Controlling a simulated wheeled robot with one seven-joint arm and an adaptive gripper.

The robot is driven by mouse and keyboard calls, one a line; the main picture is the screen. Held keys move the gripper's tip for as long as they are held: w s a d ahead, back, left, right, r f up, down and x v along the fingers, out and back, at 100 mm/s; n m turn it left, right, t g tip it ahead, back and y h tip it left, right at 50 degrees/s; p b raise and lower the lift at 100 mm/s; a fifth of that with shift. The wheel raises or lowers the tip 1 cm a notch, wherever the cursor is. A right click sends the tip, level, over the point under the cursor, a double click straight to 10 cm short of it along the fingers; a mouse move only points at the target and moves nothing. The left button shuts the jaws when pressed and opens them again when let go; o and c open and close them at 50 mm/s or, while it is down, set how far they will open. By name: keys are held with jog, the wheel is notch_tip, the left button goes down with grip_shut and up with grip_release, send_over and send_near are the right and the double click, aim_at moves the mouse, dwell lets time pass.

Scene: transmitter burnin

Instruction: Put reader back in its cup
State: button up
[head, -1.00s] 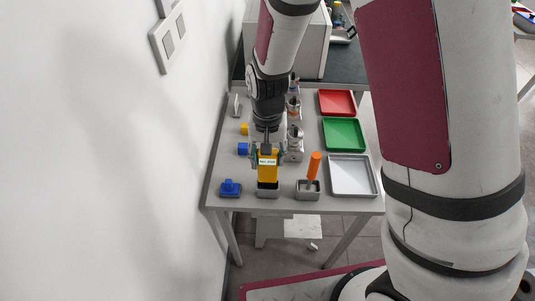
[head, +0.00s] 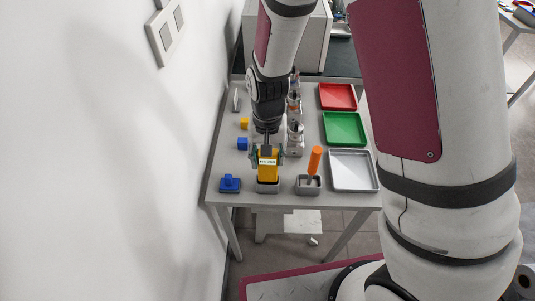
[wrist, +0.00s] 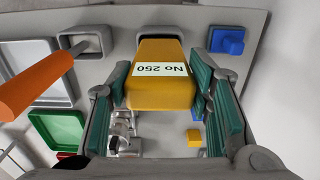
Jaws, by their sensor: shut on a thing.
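The reader (head: 268,172) is a yellow block with a white label; in the wrist view (wrist: 160,88) the label reads "No 250". My gripper (head: 267,156) is shut on it from two sides, with green-padded fingers in the wrist view (wrist: 160,92). The reader is upright. Its lower end is at the mouth of a small dark grey cup (head: 268,188) near the table's front edge. The cup also shows beyond the reader in the wrist view (wrist: 146,31). The reader's bottom is hidden, so I cannot tell how deep it sits.
A grey holder (head: 308,189) with an orange-handled tool (head: 315,160) stands right of the cup. A blue piece (head: 229,183) is to the left. White (head: 353,188), green (head: 345,128) and red (head: 338,96) trays line the right side. Metal fittings (head: 295,138) stand behind.

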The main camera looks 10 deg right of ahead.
jog(key=shift+f+b, duration=0.35)
jog(key=shift+f, duration=0.85)
jog(key=o, duration=1.2)
jog(key=shift+c, duration=0.2)
notch_tip(320, 180, up, 12)
